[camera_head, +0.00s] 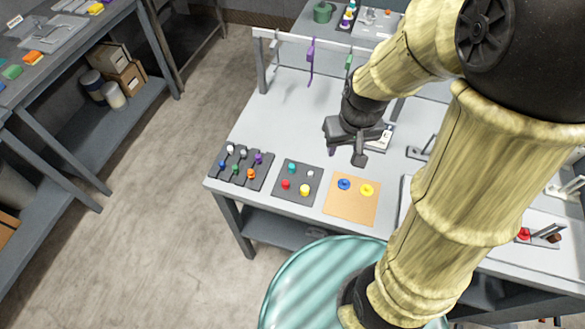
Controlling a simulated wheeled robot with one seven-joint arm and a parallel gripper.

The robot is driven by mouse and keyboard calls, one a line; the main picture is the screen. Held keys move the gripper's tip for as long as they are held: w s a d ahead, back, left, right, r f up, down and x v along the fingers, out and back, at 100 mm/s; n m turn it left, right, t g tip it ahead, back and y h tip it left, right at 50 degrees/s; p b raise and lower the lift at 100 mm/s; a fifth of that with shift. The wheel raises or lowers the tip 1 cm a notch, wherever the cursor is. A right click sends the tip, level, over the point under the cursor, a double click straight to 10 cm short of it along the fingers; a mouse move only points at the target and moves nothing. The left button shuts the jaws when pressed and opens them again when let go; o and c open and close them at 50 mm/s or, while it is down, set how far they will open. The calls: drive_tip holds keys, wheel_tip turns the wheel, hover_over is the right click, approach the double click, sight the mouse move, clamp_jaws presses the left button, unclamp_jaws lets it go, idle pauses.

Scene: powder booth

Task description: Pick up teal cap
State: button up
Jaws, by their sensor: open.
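A small teal cap (291,168) sits at the back left of a dark square mat (313,192) on the grey table. A white cap (310,173), a red cap (285,184) and a yellow cap (304,190) share that mat. My gripper (346,156) is open, with its fingers pointing down. In the picture it appears to the right of the teal cap and over the table behind the tan mat. Its height above the table is hard to tell. Nothing shows between its fingers.
A dark board (241,179) with several coloured caps lies at left. A tan mat (352,207) holds a blue knob (344,184) and a yellow knob (367,190). A purple strip (310,58) hangs from a rail at the back. The table (290,110) is clear behind the mats.

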drive_tip(key=w+a+f+n+g+b, duration=0.1)
drive_tip(key=w+a+f+n, duration=0.3)
drive_tip(key=w+a, duration=0.5)
drive_tip(key=shift+w+a+f+n+g, duration=0.2)
drive_tip(key=shift+a+f+n+g, duration=0.25)
drive_tip(key=shift+a+n, duration=0.7)
drive_tip(key=shift+w, duration=0.1)
drive_tip(key=p, duration=0.2)
hover_over(292, 166)
drive_tip(key=f, duration=1.2)
drive_tip(key=shift+s+d, duration=0.15)
drive_tip(key=shift+s, duration=0.05)
drive_tip(key=shift+w+f+p, duration=0.15)
drive_tip(key=shift+f+p, duration=0.8)
drive_tip(key=shift+f, duration=1.7)
